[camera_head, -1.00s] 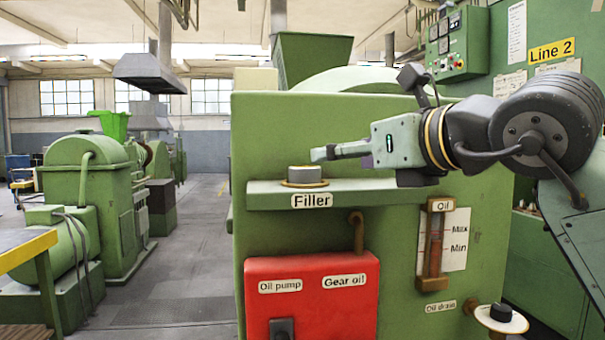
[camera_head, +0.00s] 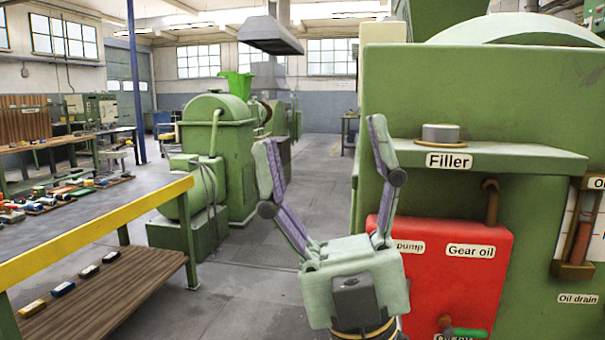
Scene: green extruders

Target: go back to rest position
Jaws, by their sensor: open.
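My gripper (camera_head: 326,165) is in the lower middle of the head view, pointing up and away from me. Its two fingers with purple inner pads are spread wide, and nothing is between them. The right finger overlaps the left edge of the green extruder (camera_head: 400,120) in the picture. The wrist partly covers the red oil pump box (camera_head: 455,275). The filler cap (camera_head: 440,133) sits on the machine's ledge to the right of the gripper, apart from it.
A table with a yellow edge (camera_head: 100,228) stands at the left, with small tools on top and several small items on its lower wooden shelf (camera_head: 110,295). Another green extruder (camera_head: 225,140) stands behind. The grey floor aisle (camera_head: 318,180) between the machines is clear.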

